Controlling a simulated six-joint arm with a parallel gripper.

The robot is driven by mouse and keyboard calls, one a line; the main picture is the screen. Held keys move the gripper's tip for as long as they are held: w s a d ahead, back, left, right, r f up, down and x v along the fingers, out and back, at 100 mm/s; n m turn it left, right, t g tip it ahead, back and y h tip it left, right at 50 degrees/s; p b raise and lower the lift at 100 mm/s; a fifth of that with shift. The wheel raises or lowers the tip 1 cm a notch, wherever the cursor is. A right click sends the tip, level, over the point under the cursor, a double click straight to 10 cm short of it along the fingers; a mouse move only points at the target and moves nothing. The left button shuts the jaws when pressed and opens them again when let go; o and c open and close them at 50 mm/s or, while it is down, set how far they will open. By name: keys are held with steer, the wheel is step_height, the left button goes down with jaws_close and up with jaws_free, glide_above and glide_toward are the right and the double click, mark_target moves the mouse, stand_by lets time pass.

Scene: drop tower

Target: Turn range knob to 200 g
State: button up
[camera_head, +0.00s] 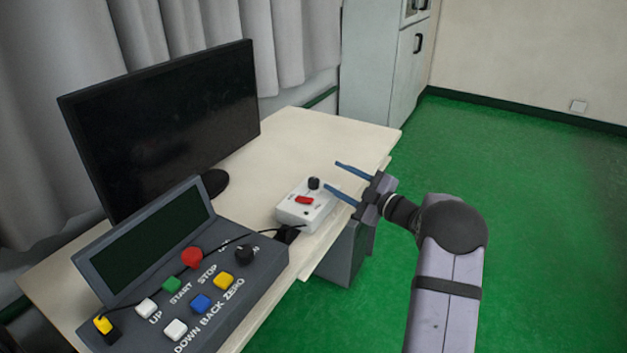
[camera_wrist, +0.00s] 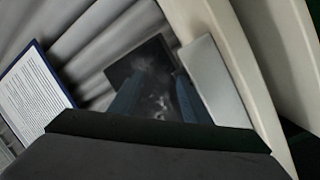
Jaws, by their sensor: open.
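A white box (camera_head: 306,205) sits on the table with a black knob (camera_head: 314,183) on top and a red switch (camera_head: 304,200) beside it. A second black knob (camera_head: 245,253) is on the grey console. Labels near both knobs are too small to read, so I cannot tell their settings or which one is the range knob. My gripper (camera_head: 333,176) is open and empty, its two blue fingers pointing left, just right of the white box's knob. The fingers also show in the wrist view (camera_wrist: 157,100); neither knob can be made out there.
The grey console (camera_head: 262,283) carries coloured buttons and a tilted dark screen (camera_head: 150,245). A black monitor (camera_head: 165,125) stands behind. The table (camera_head: 335,135) is clear at the back right. A printed sheet (camera_wrist: 35,95) shows in the wrist view.

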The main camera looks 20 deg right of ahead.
steer(key=n, duration=0.4)
steer(key=shift+w+d+r, duration=0.2)
steer(key=shift+d, duration=0.1)
steer(key=n, duration=0.3)
steer(key=shift+w+d+n+g+y, duration=0.1)
steer(key=shift+n+g+y, duration=0.2)
steer(key=shift+n+y, duration=0.1)
steer(key=n, duration=0.7)
steer(key=shift+f+n+y, duration=0.15)
steer(key=shift+n+y, duration=0.15)
steer(key=shift+y, duration=0.1)
steer(key=n, duration=0.4)
steer(key=n+g+y+b, duration=0.1)
steer(key=n, duration=0.1)
steer(key=shift+f, duration=0.4)
steer(key=n, duration=0.2)
steer(key=f+n+b, duration=0.1)
steer(key=shift+s+a+n+g, duration=0.3)
steer(key=shift+a, duration=0.05)
steer(key=n, duration=0.1)
steer(key=n+y, duration=0.1)
steer(key=a+f+n, duration=0.1)
steer(key=n, duration=0.1)
steer(key=shift+s+g+b, duration=0.35)
steer(key=shift+g, duration=0.05)
